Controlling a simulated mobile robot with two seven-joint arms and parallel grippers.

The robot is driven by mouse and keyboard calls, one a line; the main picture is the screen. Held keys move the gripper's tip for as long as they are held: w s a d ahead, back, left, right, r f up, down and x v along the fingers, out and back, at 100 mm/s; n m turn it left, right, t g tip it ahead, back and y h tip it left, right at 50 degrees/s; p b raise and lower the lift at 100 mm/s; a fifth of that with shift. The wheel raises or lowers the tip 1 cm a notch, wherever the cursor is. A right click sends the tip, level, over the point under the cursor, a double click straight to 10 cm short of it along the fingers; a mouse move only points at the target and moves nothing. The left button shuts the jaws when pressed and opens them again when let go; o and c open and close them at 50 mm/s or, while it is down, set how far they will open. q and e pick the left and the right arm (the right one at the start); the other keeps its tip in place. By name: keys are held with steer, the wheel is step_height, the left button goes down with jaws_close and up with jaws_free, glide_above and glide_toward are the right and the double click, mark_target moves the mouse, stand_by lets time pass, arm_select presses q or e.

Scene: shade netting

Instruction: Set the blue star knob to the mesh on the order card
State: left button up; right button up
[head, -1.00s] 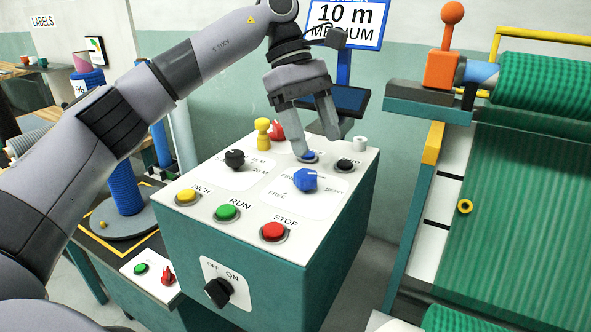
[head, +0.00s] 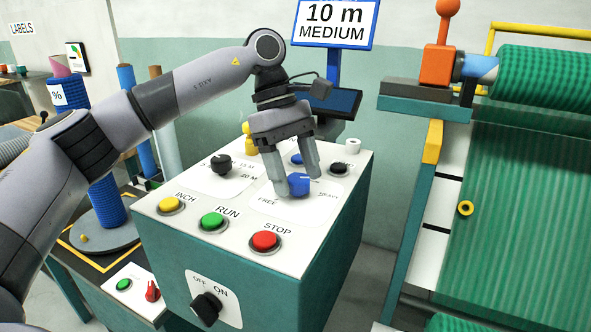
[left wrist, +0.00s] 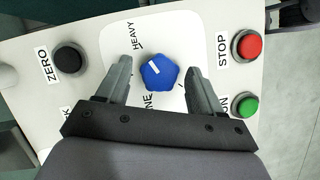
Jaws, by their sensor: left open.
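The blue star knob (head: 299,184) sits on a white dial plate on top of the control box; it also shows in the left wrist view (left wrist: 161,73). Its white mark lies toward the left there, on the side between the "HEAVY" and partly hidden "FINE" labels; a finger covers part of that side. The order card (head: 336,23) reads "10 m MEDIUM". My left gripper (head: 297,182) is open above the knob, and in the left wrist view (left wrist: 158,68) its fingers stand on either side of it, with gaps showing. My right gripper is not in view.
The box top (head: 330,215) also carries a black knob (head: 221,164), yellow INCH (head: 171,205), green RUN (head: 212,222) and red STOP (head: 264,241) buttons, and a black ZERO button (head: 338,168). A black OFF/ON switch (head: 206,307) is on the front. Green netting (head: 520,220) lies at right.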

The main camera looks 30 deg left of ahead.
arm_select(q)
steer(key=c, duration=1.1)
steer(key=shift+o, duration=0.2)
steer(key=shift+n, duration=0.3)
steer(key=n+t+b, duration=0.1)
steer(key=n, duration=0.1)
steer(key=shift+f+n, duration=0.1)
steer(key=shift+n, duration=0.2)
steer(key=n+t, duration=0.1)
steer(key=n, duration=0.1)
steer(key=shift+s+n, duration=0.15)
steer(key=shift+n, duration=0.15)
steer(key=n+t+b, duration=0.1)
steer(key=n, duration=0.1)
steer(key=shift+n, duration=0.4)
steer(key=n, duration=0.2)
steer(key=n+t+y, duration=0.1)
steer(key=n, duration=0.1)
steer(key=shift+s+t+b, duration=0.15)
steer(key=shift+t+b, duration=0.15)
steer(key=shift+b, duration=0.1)
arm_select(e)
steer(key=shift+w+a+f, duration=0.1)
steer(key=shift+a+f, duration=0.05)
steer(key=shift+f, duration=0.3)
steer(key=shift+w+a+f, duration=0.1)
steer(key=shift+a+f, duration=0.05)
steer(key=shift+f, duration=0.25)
